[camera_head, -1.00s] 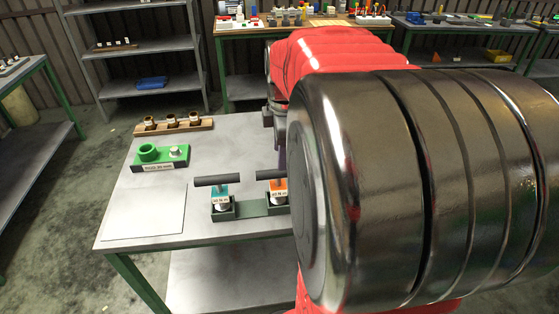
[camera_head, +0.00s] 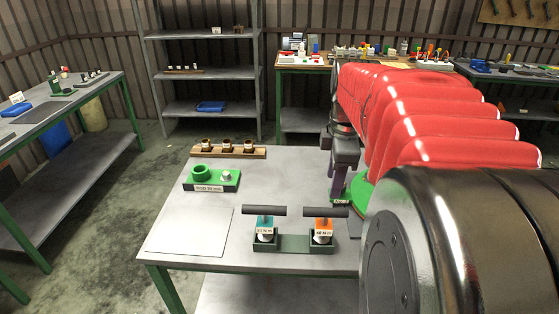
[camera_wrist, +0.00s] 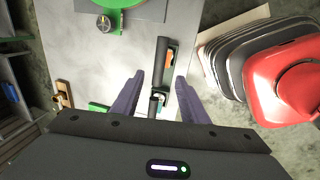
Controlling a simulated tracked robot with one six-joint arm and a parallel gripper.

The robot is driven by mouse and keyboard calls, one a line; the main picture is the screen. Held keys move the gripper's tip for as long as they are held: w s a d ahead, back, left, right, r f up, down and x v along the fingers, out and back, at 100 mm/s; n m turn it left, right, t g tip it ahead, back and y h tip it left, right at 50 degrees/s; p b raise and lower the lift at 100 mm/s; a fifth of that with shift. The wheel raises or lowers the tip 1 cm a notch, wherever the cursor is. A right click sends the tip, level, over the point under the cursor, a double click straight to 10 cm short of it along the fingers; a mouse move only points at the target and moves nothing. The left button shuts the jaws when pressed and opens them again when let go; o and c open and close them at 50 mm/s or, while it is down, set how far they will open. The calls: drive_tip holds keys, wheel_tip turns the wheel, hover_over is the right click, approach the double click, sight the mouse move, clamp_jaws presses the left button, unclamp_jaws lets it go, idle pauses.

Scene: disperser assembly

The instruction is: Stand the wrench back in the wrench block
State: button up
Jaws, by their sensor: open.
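Two T-handled wrenches stand upright in the dark green wrench block (camera_head: 281,243) near the table's front edge. One has a teal body (camera_head: 265,223) and one an orange body (camera_head: 323,226); each has a dark cross handle and a white label. My gripper (camera_head: 340,190) is behind and above the orange wrench, apart from it, partly hidden by my arm. In the wrist view my gripper (camera_wrist: 160,76) is open, its two purple fingers wide apart and empty. The orange wrench's dark handle (camera_wrist: 162,58) shows between and beyond the fingertips.
A green block with a ring (camera_head: 211,180) and a wooden rack with several brass-coloured parts (camera_head: 228,152) stand at the table's back left. A green round part (camera_head: 361,190) lies near my gripper, partly hidden. The table's front left has a flat light plate (camera_head: 190,230).

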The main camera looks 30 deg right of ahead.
drive_tip(key=s+a+f+m+t, duration=0.1)
drive_tip(key=s+a+m, duration=0.1)
drive_tip(key=a, duration=0.6)
drive_tip(key=s+a+f+m+t, duration=0.1)
drive_tip(key=s+a+m, duration=0.2)
drive_tip(key=a, duration=0.6)
drive_tip(key=s+a+f+m+t+y, duration=0.1)
drive_tip(key=s+a+f+m, duration=0.1)
drive_tip(key=a+m, duration=0.4)
drive_tip(key=shift+s+a+t, duration=0.25)
drive_tip(key=shift+a+t, duration=0.15)
drive_tip(key=shift+a, duration=1.05)
